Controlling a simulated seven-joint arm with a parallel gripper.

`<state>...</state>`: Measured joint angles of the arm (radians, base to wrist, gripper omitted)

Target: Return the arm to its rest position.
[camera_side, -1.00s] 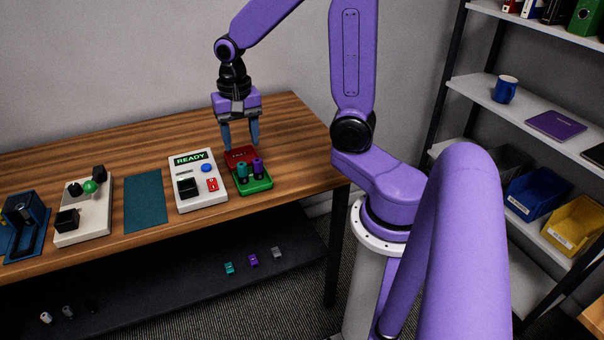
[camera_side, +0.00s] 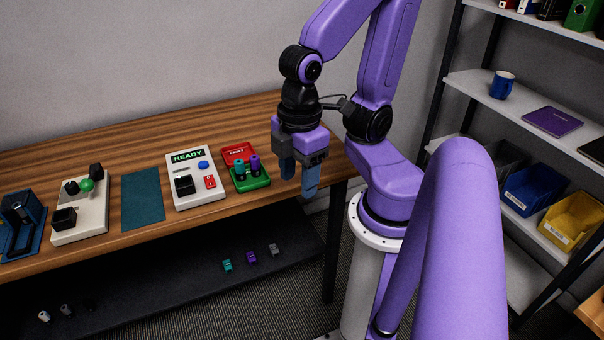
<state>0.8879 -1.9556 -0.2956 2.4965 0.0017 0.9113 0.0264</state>
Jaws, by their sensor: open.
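My gripper (camera_side: 298,184) is at the right end of the wooden table (camera_side: 130,155), near its front edge. It points down with its two blue-grey fingers apart. Nothing shows between the fingers. It is to the right of the green tray (camera_side: 262,184) and clear of it. A red tray (camera_side: 238,151) lies behind the green one and is empty as far as I can see.
A white tester (camera_side: 210,197) reading READY, a teal mat (camera_side: 143,199), a pale fixture (camera_side: 95,218) and a blue fixture (camera_side: 34,239) stand along the table to the left. A shelf (camera_side: 470,87) stands at right. Small connectors, including a purple one (camera_side: 252,257), lie on the dark lower shelf (camera_side: 180,285).

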